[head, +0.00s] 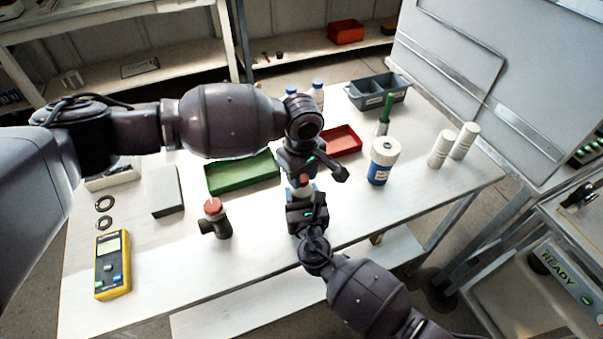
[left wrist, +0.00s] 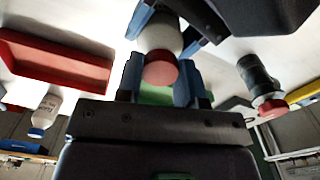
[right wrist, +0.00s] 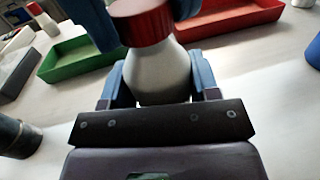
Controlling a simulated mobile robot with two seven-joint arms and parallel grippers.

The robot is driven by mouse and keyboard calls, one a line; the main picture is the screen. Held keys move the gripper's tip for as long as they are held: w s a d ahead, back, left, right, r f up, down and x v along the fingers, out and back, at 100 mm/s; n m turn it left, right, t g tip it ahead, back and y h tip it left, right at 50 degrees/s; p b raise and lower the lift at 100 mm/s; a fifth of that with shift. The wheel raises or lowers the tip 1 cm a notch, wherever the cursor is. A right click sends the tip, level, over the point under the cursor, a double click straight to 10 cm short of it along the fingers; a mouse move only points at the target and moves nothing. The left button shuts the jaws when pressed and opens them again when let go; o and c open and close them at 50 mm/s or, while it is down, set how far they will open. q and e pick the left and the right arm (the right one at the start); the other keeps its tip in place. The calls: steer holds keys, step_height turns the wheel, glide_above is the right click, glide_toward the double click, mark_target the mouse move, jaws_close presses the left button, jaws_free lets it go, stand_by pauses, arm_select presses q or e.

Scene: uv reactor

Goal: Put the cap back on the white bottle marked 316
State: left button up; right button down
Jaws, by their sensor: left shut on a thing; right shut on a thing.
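The white bottle (right wrist: 157,75) is upright between the fingers of my right gripper (head: 307,207), which is shut on its body. It also shows in the left wrist view (left wrist: 160,36). The red cap (right wrist: 142,24) is at the top of the bottle, looking in contact with it; whether it is fully seated I cannot tell. My left gripper (head: 303,172) is above the bottle, its blue fingers shut on the cap, which also shows in the left wrist view (left wrist: 160,70). The 316 mark is not visible.
A green tray (head: 243,174) and red tray (head: 343,139) lie behind the grippers. A dark fitting with a red top (head: 215,218) stands left, a blue-and-white jar (head: 383,161) right. Two blue-capped bottles (head: 317,93) stand behind. The front table is mostly clear.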

arm_select(q)
steer(key=m, duration=1.2)
steer(key=shift+m, duration=0.4)
steer(key=m, duration=0.5)
steer(key=shift+m, duration=0.3)
steer(key=m, duration=0.5)
steer(key=shift+m, duration=0.3)
steer(key=m, duration=0.5)
steer(key=shift+m, duration=0.4)
steer(key=m, duration=0.5)
steer(key=shift+f+m, duration=0.1)
steer(key=shift+m, duration=0.2)
steer(key=m, duration=0.5)
steer(key=shift+m, duration=0.3)
steer(key=m, duration=0.5)
steer(key=shift+m, duration=0.4)
steer(key=o, duration=1.1)
step_height(320, 180, up, 12)
